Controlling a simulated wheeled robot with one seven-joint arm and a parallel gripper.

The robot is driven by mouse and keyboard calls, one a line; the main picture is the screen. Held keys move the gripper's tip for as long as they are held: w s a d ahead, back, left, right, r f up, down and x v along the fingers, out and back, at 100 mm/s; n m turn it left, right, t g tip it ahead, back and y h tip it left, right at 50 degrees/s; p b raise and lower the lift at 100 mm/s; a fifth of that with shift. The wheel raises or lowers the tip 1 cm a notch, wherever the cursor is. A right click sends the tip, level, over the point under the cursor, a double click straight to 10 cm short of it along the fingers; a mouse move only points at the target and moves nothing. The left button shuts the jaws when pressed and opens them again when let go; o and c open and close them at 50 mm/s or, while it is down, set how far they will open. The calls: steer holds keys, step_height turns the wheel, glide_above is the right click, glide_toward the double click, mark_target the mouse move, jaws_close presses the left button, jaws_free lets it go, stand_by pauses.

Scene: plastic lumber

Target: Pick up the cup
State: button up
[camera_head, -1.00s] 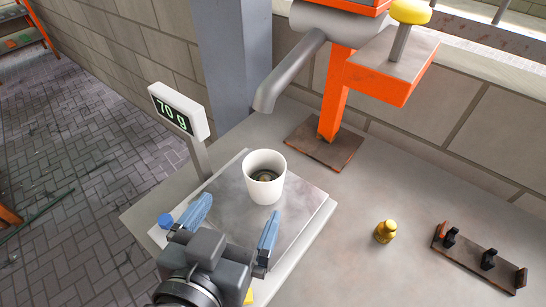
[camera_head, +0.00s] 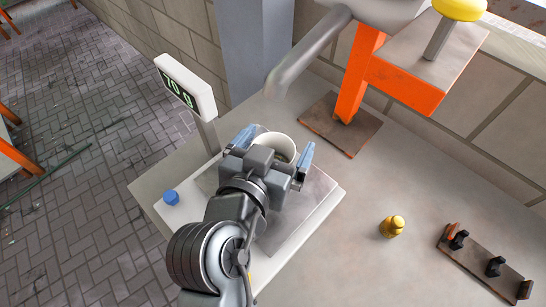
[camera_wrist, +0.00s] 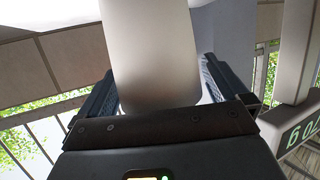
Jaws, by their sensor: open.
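The white cup (camera_head: 283,146) stands on the metal plate of the scale (camera_head: 298,215) in the head view, partly hidden behind my gripper. My gripper (camera_head: 274,143) is open, with its blue-tipped fingers on either side of the cup. In the wrist view the cup (camera_wrist: 152,55) fills the middle of the picture between the two dark fingers of my gripper (camera_wrist: 158,88). I cannot tell whether either finger touches the cup.
The scale's display (camera_head: 187,86) reads 70 g. An orange stand (camera_head: 362,75) with a grey spout is behind the cup. A brass weight (camera_head: 392,226) and a small rack (camera_head: 484,262) lie to the right. A blue knob (camera_head: 171,197) is at the left.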

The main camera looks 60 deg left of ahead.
steer(key=shift+w+a+f, duration=0.1)
steer(key=shift+w+a, duration=0.1)
steer(key=shift+c, duration=0.4)
steer(key=c, duration=1.1)
